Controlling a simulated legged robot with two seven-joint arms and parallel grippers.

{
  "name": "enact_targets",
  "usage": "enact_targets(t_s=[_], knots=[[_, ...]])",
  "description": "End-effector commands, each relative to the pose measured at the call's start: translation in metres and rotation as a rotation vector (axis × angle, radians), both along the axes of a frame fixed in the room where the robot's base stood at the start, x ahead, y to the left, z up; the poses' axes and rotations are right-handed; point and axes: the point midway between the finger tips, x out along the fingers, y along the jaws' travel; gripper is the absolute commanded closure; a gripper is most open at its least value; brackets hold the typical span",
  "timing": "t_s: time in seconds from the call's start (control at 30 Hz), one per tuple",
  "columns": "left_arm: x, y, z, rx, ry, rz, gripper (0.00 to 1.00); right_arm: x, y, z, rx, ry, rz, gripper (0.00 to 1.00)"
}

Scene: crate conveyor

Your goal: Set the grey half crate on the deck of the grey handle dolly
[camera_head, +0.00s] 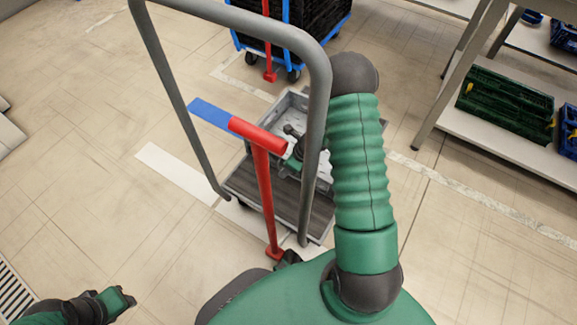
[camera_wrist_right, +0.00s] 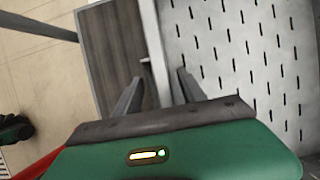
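The grey handle dolly has a tall tubular handle (camera_head: 323,100) and a dark wooden deck (camera_head: 265,197). The grey half crate (camera_head: 283,104) is over the far part of the deck and looks level with it. Its perforated floor (camera_wrist_right: 240,50) fills the right of the right wrist view, with the bare deck (camera_wrist_right: 115,45) to the left. My right gripper (camera_wrist_right: 160,75) has its fingers apart on either side of the crate's near wall, with a gap visible. In the head view it (camera_head: 295,150) is partly hidden. My left gripper (camera_head: 125,298) is low at the left, away from the dolly; its fingers are unclear.
A red T-shaped handle (camera_head: 262,175) stands close before the dolly. A blue-framed cart with black crates (camera_head: 310,15) is behind it. A shelf (camera_head: 500,140) with green and blue crates stands at the right. The floor at the left is mostly clear.

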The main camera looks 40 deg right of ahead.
Motion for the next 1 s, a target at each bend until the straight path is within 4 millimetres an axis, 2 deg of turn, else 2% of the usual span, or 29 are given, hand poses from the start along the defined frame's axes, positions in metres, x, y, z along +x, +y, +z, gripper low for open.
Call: enact_targets(t_s=[0.17, 0.27, 0.6, 0.7, 0.83, 1.0], knots=[[0.000, 0.000, 0.001, 0.000, 0.000, 0.000, 0.64, 0.000, 0.000, 0.001, 0.000, 0.000, 0.000, 0.52], [0.000, 0.000, 0.007, 0.000, 0.000, 0.000, 0.64, -0.002, -0.001, 0.009, 0.000, 0.000, 0.000, 0.52], [0.000, 0.000, 0.060, 0.000, 0.000, 0.000, 0.64, -0.031, -0.010, 0.089, -0.001, 0.000, -0.002, 0.52], [0.000, 0.000, 0.070, 0.000, 0.000, 0.000, 0.64, -0.039, -0.012, 0.104, -0.001, 0.000, 0.000, 0.52], [0.000, 0.000, 0.074, 0.000, 0.000, 0.000, 0.64, -0.043, -0.013, 0.112, 0.000, -0.001, 0.000, 0.52], [0.000, 0.000, 0.073, 0.000, 0.000, 0.000, 0.64, -0.044, -0.013, 0.111, 0.001, 0.000, 0.000, 0.52]])
